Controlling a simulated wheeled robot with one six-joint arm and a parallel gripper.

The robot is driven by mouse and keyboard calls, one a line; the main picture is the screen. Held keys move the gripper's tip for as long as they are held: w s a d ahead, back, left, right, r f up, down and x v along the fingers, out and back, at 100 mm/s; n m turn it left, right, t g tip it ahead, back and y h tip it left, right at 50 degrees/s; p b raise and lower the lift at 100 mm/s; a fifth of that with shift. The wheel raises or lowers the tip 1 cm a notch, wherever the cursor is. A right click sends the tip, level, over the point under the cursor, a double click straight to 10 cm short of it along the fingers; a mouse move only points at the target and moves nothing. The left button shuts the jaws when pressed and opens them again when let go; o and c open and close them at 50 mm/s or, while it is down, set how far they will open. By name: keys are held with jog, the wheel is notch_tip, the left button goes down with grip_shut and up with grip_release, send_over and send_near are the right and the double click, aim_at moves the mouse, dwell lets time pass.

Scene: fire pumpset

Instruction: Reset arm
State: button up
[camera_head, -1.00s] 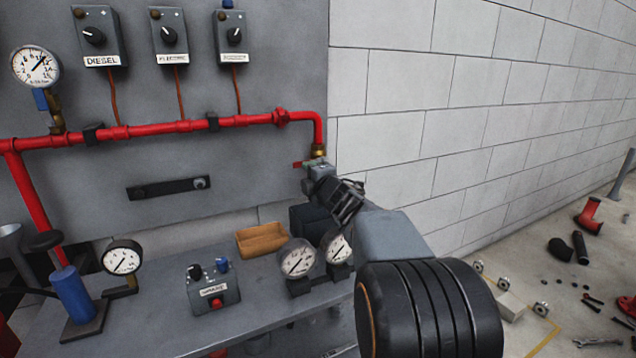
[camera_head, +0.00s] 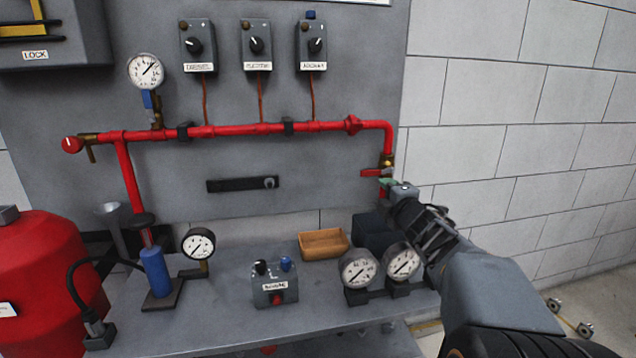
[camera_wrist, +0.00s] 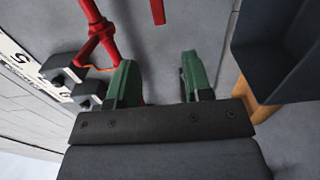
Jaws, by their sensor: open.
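My gripper (camera_wrist: 157,82) shows in the wrist view with its two green fingers apart and nothing between them. In the head view my gripper (camera_head: 388,184) is at the right end of the red pipe (camera_head: 250,128), just below the brass fitting and beside a small red lever (camera_head: 372,173). I cannot tell whether it touches the lever. My arm reaches in from the lower right.
A grey bench (camera_head: 225,325) below holds a wooden tray (camera_head: 324,244), a dark box (camera_head: 374,230), two gauges (camera_head: 358,270) and a small control box (camera_head: 274,286). A red tank (camera_head: 40,275) stands at the left. A block wall (camera_head: 500,110) is at the right.

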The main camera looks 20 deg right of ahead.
jog(key=s+a+r+m+g+h+p, duration=0.35)
jog(key=r+m+p, duration=0.35)
jog(key=p, duration=0.4)
jog(key=s+a+m+g+y+p, duration=0.2)
jog(key=s+a+m+g+p, duration=0.3)
jog(key=s, duration=0.5)
jog(key=s+a+f+m+g+y+p, duration=0.1)
jog(key=s+a+m+g+y+p, duration=0.1)
jog(key=s+a+m+g+p, duration=0.3)
jog(key=s+a+g+p, duration=0.1)
jog(key=s+a+p, duration=0.3)
jog(key=p, duration=0.1)
jog(key=shift+s+f+m+y, duration=0.2)
jog(key=shift+s+m+y, duration=0.1)
jog(key=shift+s+y, duration=0.05)
